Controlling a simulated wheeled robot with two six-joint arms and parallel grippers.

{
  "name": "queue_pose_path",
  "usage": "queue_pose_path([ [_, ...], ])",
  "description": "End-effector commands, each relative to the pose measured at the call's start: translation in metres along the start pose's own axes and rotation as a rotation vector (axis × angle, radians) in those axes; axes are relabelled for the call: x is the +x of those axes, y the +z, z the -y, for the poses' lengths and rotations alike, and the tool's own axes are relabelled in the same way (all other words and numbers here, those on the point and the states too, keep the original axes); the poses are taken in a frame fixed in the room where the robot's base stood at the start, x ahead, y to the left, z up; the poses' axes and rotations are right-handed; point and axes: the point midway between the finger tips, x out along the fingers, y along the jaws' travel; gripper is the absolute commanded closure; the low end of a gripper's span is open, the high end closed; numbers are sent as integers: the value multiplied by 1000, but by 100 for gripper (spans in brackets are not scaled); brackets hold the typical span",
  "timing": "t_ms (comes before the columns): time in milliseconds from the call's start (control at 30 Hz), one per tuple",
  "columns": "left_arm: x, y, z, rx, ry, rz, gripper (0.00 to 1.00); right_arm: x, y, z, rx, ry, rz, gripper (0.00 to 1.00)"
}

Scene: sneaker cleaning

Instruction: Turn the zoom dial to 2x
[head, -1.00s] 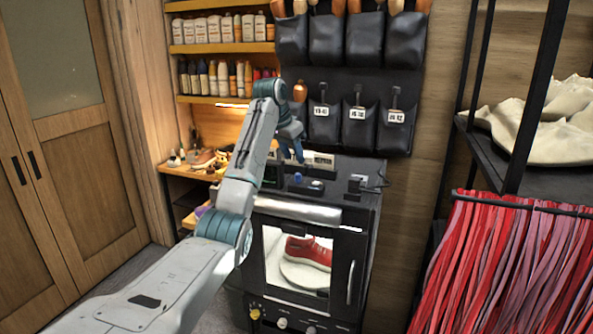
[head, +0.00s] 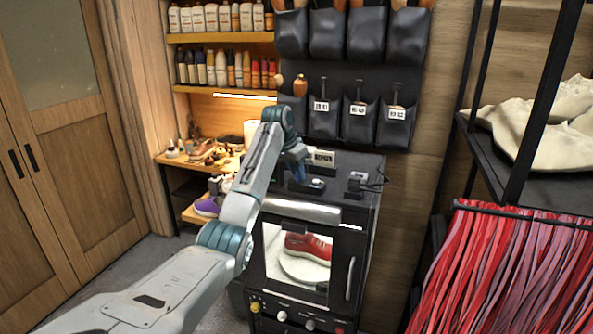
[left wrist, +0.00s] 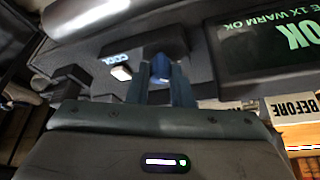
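A blue knob (left wrist: 161,66), which I take for the zoom dial, sits on the black top panel of the cabinet. In the left wrist view it shows between the fingertips of my left gripper (left wrist: 164,72). The fingers stand apart on either side of the knob; whether they touch it I cannot tell. In the head view my left gripper (head: 301,177) hangs low over the panel and hides the knob. A screen (left wrist: 270,40) beside it shows green text with "1X WARM OK". My right gripper is in neither view.
A small lit button (left wrist: 121,72) marked "COOL" sits close to the knob. A red sneaker (head: 308,249) shows behind the cabinet's window. A black device (head: 358,181) with a cable stands right on the top. Black pouches (head: 358,121) hang behind.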

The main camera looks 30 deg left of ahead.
Motion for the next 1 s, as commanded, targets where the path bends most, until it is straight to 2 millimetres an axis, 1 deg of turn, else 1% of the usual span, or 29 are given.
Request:
queue_pose_path([
  [667, -2, 0, 2, 14, 2, -3, 100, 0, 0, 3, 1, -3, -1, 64],
  [867, -3, -1, 3, 50, 17, -4, 100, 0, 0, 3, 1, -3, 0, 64],
  [1000, -3, -1, 4, 112, 43, -4, 100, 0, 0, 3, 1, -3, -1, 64],
])
